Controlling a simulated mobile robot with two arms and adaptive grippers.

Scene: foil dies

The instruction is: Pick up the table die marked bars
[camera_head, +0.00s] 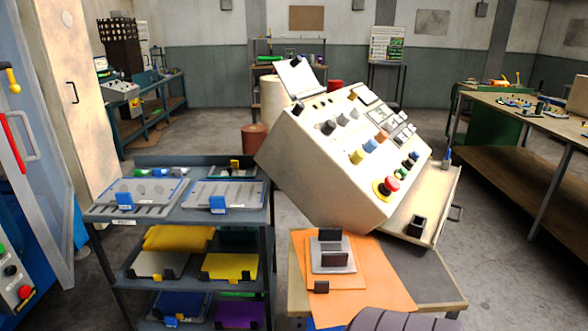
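No die's marking is legible at this size, so I cannot tell which one is marked bars. A light grey plate (320,262) with two upright black blocks lies on orange sheets (372,289) on a low table at the bottom centre. On top of the cart at left, one grey die plate (168,188) shows rounded and slot shapes and carries a blue tag. Beside it, a second grey die plate (245,201) shows long slots and also has a blue tag.
A large cream control console (322,170) with knobs and a red button stands tilted behind the low table. The dark cart (268,222) holds yellow, blue and purple sheets on lower shelves. A workbench (520,120) stands at right. Grey floor (500,270) is open at right.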

